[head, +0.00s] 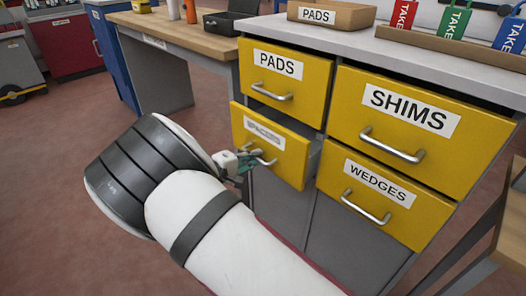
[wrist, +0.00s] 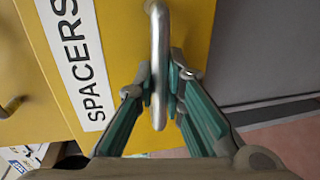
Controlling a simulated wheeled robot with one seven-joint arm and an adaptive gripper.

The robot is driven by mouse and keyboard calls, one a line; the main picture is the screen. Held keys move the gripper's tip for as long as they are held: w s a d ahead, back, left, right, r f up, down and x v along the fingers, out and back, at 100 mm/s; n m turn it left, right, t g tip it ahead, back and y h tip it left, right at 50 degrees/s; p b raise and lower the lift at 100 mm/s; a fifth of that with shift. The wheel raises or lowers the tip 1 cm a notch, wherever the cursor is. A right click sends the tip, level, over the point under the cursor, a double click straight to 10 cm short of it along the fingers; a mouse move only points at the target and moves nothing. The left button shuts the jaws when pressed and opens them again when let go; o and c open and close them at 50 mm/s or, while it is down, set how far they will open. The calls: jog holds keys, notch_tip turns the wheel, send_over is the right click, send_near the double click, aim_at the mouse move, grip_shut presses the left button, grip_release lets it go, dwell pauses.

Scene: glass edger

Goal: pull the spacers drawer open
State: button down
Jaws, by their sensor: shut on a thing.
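The spacers drawer (head: 290,156) is the yellow lower-left drawer of the cabinet. It stands partly open, its front out past the drawers around it. Its label is partly washed out in the head view and reads SPACERS in the wrist view (wrist: 78,62). Its metal bar handle (wrist: 158,60) runs between the fingers of my gripper (wrist: 161,88). My gripper is shut on this handle, with one teal finger on each side. In the head view my gripper (head: 238,165) is at the drawer front, and my arm hides part of the cabinet below.
The PADS drawer (head: 305,98) is above, the SHIMS drawer (head: 450,150) at upper right and the WEDGES drawer (head: 345,215) at lower right, all closed. A wooden workbench (head: 190,40) stands behind at left. Reddish floor (head: 60,130) is clear left of my arm.

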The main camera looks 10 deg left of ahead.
jog(key=f+v, duration=0.1)
jog(key=v, duration=0.8)
jog(key=f+v, duration=0.2)
jog(key=v, duration=0.8)
jog(key=shift+s+a+f, duration=0.25)
jog(key=shift+s+f, duration=0.1)
jog(key=shift+s, duration=0.15)
jog(key=c, duration=1.7)
grip_release()
jog(key=shift+o, duration=0.2)
jog(key=v, duration=1.2)
